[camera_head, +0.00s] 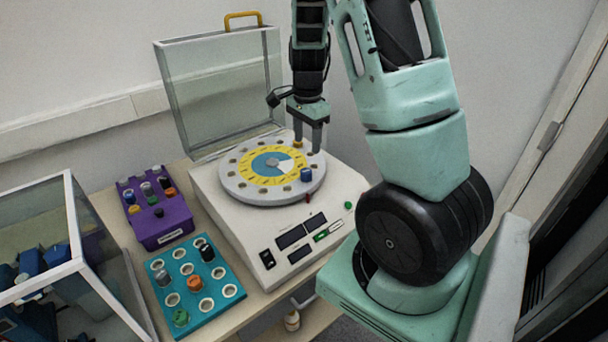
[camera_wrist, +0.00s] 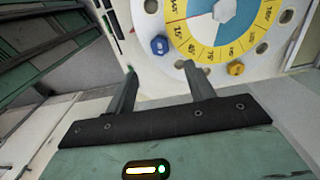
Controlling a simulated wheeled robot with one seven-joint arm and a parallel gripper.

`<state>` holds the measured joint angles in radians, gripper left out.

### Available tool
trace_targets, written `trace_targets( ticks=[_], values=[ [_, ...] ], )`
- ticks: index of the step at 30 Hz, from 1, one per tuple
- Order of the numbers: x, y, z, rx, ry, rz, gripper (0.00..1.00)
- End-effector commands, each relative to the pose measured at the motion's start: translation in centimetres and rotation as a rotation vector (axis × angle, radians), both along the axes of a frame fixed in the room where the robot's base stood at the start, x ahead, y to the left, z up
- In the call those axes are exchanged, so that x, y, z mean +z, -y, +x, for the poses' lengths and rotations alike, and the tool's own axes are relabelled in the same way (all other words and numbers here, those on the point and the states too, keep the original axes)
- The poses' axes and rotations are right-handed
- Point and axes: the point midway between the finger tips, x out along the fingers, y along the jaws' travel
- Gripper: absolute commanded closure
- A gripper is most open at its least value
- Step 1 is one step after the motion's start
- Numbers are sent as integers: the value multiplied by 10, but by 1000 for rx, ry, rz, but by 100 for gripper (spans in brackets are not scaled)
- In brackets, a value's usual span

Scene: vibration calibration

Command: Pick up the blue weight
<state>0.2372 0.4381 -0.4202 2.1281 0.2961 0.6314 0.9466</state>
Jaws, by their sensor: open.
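The blue weight (camera_head: 306,174) stands on the rim of the round dial plate (camera_head: 240,193) of the white machine, on its front right side. In the wrist view the blue weight (camera_wrist: 159,45) is a hexagonal piece between and beyond the two fingertips. My gripper (camera_head: 308,146) is above the right edge of the plate, fingers pointing down, open and empty. In the wrist view my gripper (camera_wrist: 160,68) has its fingers apart, with nothing between them. The fingers are apart from the blue weight.
A yellow weight (camera_wrist: 236,69) sits on the plate near my right finger. A raised clear lid (camera_head: 222,90) stands behind the plate. A purple holder (camera_head: 160,225) and a teal tray (camera_head: 215,305) with several weights are at left, beside a glass case (camera_head: 75,235).

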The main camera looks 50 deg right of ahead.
Motion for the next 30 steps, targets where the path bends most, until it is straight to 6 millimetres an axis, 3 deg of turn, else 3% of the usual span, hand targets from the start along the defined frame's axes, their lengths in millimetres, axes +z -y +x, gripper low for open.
trace_targets(
  ticks=[6, 14, 21, 30],
  values=[
    [-35, 0, 0, 1, -2, 1, 46],
    [-53, -1, 0, 2, -2, 3, 46],
    [-87, -3, 0, 1, -3, 2, 46],
    [-96, -3, 1, 3, 2, 0, 46]
  ],
)
